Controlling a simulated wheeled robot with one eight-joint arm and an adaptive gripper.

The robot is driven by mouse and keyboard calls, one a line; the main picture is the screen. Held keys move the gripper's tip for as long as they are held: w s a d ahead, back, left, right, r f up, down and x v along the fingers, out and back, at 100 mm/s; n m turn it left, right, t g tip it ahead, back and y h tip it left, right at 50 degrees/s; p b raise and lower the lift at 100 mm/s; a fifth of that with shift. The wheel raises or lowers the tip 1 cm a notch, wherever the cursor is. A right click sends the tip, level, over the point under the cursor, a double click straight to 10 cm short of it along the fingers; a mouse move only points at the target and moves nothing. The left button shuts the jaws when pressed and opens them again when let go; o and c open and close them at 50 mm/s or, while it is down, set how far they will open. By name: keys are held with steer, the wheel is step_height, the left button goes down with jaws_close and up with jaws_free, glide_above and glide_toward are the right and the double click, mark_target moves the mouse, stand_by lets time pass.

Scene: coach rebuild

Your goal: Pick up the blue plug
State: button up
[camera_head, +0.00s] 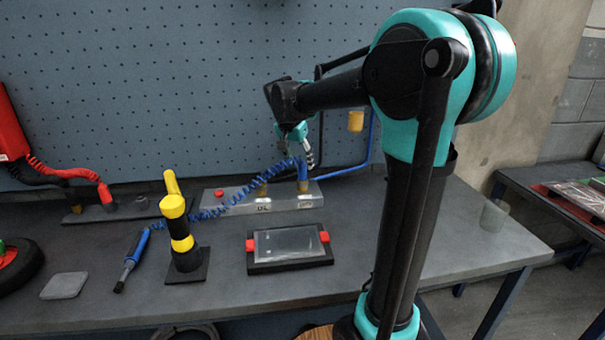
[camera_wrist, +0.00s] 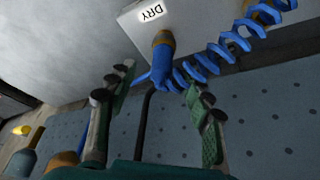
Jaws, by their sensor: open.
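The blue plug (camera_head: 302,172) stands upright in a brass-coloured socket on the grey manifold bar (camera_head: 231,203), above the DRY label. A coiled blue hose runs from it to the left. In the wrist view the blue plug (camera_wrist: 161,62) shows beside the DRY label, centred between and just beyond my fingertips. My gripper (camera_head: 306,150) is open and empty, close above the plug in the head view. In the wrist view my gripper (camera_wrist: 158,82) has its two padded fingers spread, one either side of the plug's line. The exact depth gap is hard to tell.
A black-and-yellow stand (camera_head: 181,236), a blue tool (camera_head: 131,260) and a red-handled tray (camera_head: 290,244) stand on the bench (camera_head: 360,230) in front of the bar. The pegboard (camera_head: 180,80) rises behind. A translucent cup (camera_head: 494,215) is at the right.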

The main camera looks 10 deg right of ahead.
mark_target(302, 164)
steer(key=x, duration=0.3)
steer(key=shift+w+d+f, duration=0.15)
steer(key=shift+w, duration=0.25)
steer(key=shift+w+d+f, duration=0.15)
steer(key=shift+f, duration=0.55)
jaws_close()
